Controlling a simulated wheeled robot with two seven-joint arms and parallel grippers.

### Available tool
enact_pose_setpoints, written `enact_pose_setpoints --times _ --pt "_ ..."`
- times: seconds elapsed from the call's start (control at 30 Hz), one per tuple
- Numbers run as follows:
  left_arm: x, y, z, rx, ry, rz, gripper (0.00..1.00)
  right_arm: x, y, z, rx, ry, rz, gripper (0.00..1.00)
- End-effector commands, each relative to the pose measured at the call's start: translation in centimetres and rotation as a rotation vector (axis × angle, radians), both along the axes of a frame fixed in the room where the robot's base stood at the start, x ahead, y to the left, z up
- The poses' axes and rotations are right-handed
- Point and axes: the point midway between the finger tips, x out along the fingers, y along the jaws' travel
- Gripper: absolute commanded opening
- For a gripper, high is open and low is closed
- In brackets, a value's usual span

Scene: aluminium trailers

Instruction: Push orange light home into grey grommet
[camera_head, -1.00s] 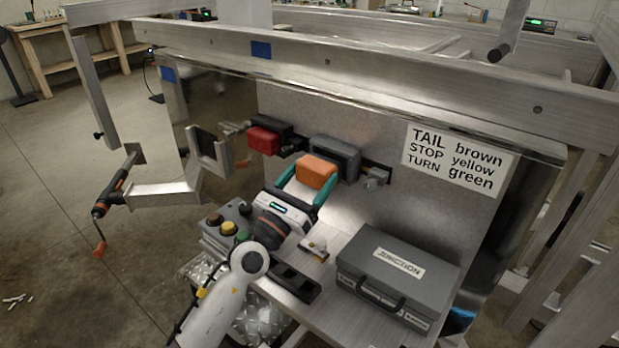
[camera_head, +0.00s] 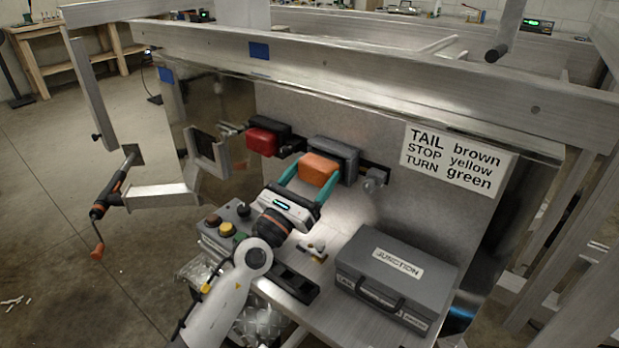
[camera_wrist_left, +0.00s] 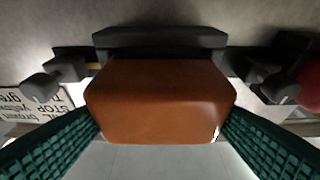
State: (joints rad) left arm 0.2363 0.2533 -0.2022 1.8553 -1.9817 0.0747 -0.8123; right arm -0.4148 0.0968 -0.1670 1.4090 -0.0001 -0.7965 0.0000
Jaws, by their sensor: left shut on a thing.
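The orange light (camera_head: 319,169) is held between the teal fingers of my left gripper (camera_head: 304,178), in front of the metal panel. The grey grommet (camera_head: 336,154) sits on the panel directly behind the light, and the light covers part of it. In the left wrist view the orange light (camera_wrist_left: 160,102) fills the middle, with a green ribbed finger on each side. The dark grommet edge (camera_wrist_left: 160,40) shows just beyond it. I cannot tell how deep the light sits in the grommet. My right gripper is not in view.
A red light (camera_head: 264,141) sits in a dark mount left of the grommet. Below are a grey junction box (camera_head: 395,275), a box with buttons (camera_head: 226,228) and a bench surface. A wiring label (camera_head: 458,157) is on the panel at right. A metal bracket (camera_head: 165,195) stands at left.

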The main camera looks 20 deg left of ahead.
Motion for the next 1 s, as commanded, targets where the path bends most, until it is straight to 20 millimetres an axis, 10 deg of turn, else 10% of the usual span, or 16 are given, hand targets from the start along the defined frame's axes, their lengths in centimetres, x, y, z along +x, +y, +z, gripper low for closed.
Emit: enact_pose_setpoints --times 0.93,0.97,1.0 --pt "2.2 -0.8 0.1 -0.002 -0.002 0.000 0.46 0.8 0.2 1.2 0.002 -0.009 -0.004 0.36" --pt "2.2 -0.8 0.1 -0.002 -0.002 0.000 0.74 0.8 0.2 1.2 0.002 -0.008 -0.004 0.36" --pt "2.2 -0.8 0.1 -0.002 -0.002 0.000 0.81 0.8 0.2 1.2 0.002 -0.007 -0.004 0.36"
